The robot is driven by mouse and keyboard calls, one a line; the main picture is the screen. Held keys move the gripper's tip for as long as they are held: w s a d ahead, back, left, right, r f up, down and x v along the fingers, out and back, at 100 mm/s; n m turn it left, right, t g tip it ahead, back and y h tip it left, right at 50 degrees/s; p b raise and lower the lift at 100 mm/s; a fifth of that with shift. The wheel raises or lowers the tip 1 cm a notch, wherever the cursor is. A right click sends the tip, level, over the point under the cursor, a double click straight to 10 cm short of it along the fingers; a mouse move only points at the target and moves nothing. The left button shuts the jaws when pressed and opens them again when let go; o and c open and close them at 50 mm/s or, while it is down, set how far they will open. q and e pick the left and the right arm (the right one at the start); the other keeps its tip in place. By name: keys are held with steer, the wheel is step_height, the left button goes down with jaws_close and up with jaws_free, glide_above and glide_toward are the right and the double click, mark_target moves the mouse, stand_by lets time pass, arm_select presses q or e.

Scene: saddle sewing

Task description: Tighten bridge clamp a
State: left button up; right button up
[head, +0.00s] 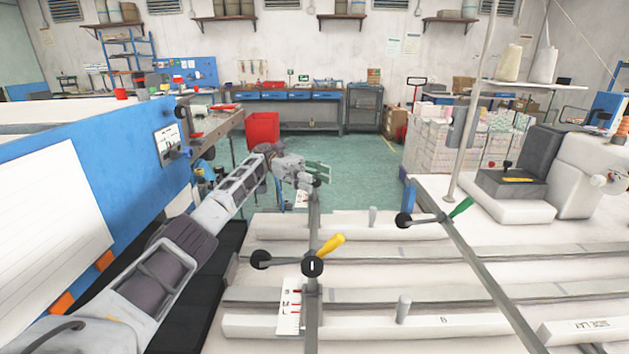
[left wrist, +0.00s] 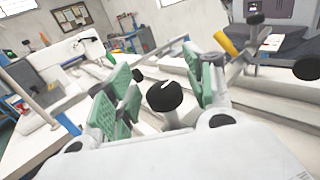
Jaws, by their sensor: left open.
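Two long grey bars cross the pale rails in the head view. The left bar (head: 313,232) carries a clamp with a yellow handle (head: 331,246) and black knobs (head: 312,266). The right bar (head: 489,282) carries a clamp with a green handle (head: 460,208) and a black knob (head: 403,219). I cannot tell which is clamp a. My left gripper (head: 314,173) is open at the far end of the left bar. In the left wrist view, a black round knob (left wrist: 165,96) shows between its green-padded fingers, apparently not gripped. The yellow handle (left wrist: 227,43) is beyond, upper right. My right gripper is out of view.
A blue panel (head: 90,170) stands along the left, beside my left arm. Short grey posts (head: 403,308) stand up from the rails. A dark and white machine (head: 560,170) and a pole (head: 474,110) stand at right. Green floor (head: 350,165) is open behind.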

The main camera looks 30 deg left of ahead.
mark_target(315, 179)
arm_select(q)
step_height(315, 179, up, 9)
steer(key=shift+r, duration=0.15)
stand_by(0.4)
stand_by(0.6)
